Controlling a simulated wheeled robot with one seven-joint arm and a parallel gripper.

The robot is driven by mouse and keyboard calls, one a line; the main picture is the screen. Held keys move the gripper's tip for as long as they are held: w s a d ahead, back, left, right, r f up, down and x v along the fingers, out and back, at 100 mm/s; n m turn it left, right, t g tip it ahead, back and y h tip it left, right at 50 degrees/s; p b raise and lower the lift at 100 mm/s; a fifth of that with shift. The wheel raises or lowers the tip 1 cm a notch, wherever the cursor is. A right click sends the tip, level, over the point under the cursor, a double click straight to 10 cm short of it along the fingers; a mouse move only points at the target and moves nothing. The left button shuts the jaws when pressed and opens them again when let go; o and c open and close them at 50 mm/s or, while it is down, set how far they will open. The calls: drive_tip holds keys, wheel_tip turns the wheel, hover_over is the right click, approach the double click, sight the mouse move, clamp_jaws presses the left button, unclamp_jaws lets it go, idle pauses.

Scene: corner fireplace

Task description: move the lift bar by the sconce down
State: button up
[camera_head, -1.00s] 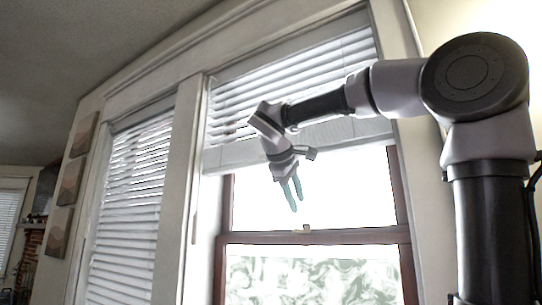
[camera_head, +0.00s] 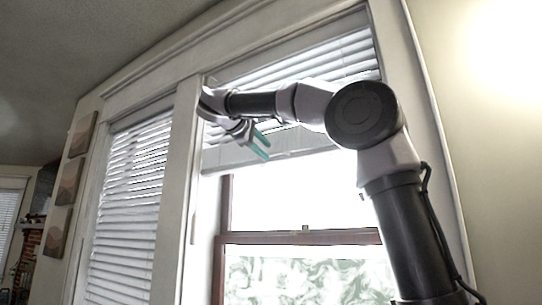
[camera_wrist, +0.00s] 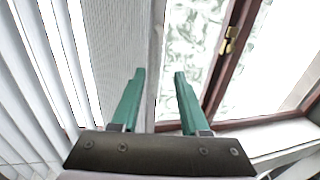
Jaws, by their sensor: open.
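The raised blind on the right window ends in a pale lift bar (camera_head: 228,157), which runs nearly level across the upper pane. It is on the side of the bright wall glow; the sconce itself is not in view. My gripper (camera_head: 262,144) is in front of the blind's lower part, its teal fingers pointing down and right. In the wrist view my gripper (camera_wrist: 159,74) is open, with two green fingers apart. A pale upright strip, seemingly the lift bar (camera_wrist: 155,55), lies between the fingertips in the picture. I cannot tell whether they touch it.
A second blind (camera_head: 130,205) covers the left window, past a white post (camera_head: 180,190). Below the bar are bare glass and a brown sash rail (camera_head: 300,238) with a latch (camera_head: 305,228). Framed pictures (camera_head: 70,185) hang at far left.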

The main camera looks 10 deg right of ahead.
sight(271, 154)
drive_tip(key=shift+x, duration=2.25)
clamp_jaws()
